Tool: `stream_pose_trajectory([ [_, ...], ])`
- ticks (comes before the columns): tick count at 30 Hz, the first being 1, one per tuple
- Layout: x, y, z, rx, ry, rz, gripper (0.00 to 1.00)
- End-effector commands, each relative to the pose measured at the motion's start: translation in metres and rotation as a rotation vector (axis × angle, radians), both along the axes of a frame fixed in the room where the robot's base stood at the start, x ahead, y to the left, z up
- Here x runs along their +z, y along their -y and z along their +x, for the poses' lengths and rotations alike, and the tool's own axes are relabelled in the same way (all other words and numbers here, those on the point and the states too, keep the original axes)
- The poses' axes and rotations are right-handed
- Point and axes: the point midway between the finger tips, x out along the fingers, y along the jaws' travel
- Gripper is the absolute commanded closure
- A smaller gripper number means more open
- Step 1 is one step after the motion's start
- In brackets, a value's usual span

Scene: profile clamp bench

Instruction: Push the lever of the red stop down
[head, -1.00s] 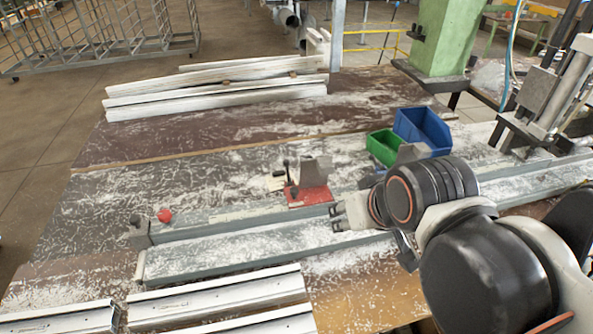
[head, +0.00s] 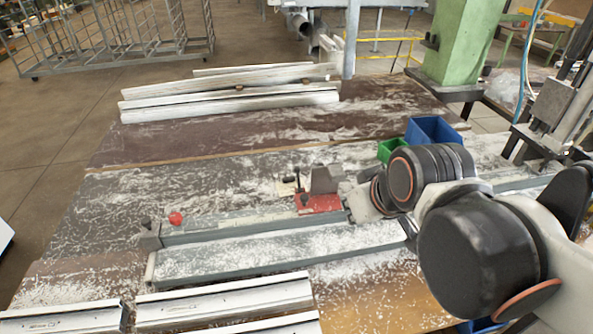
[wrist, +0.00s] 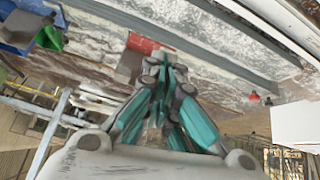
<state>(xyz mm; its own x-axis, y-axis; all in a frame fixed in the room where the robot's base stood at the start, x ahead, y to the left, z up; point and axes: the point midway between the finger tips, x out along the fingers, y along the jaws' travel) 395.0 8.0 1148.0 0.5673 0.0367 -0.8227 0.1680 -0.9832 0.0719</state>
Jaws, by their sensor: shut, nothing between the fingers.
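The red stop (head: 318,203) sits on the grey rail in the middle of the bench, with a grey upright block on it. Its lever (head: 297,182) stands up on the stop's left side and has a dark knob. My gripper (head: 346,192) is just right of the stop, partly hidden by my arm. In the wrist view the shut, empty fingers (wrist: 165,66) reach close to the red stop (wrist: 147,44). Whether they touch it I cannot tell. The lever is not clear in the wrist view.
A red knob (head: 176,218) is near the rail's left end. A green bin (head: 391,151) and a blue bin (head: 432,131) stand behind my arm. White profiles (head: 230,93) lie at the back, others (head: 225,301) at the front. The bench left of the stop is mostly clear.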

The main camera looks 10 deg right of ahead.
Motion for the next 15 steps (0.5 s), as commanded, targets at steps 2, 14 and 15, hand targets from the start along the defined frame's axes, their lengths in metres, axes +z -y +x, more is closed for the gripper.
stream_pose_trajectory([
  [2, 0.006, -0.003, 0.017, 0.076, -0.005, -0.032, 1.00],
  [14, 0.009, -0.021, 0.096, 0.487, 0.002, -0.193, 1.00],
  [15, 0.007, -0.023, 0.104, 0.528, 0.006, -0.208, 1.00],
])
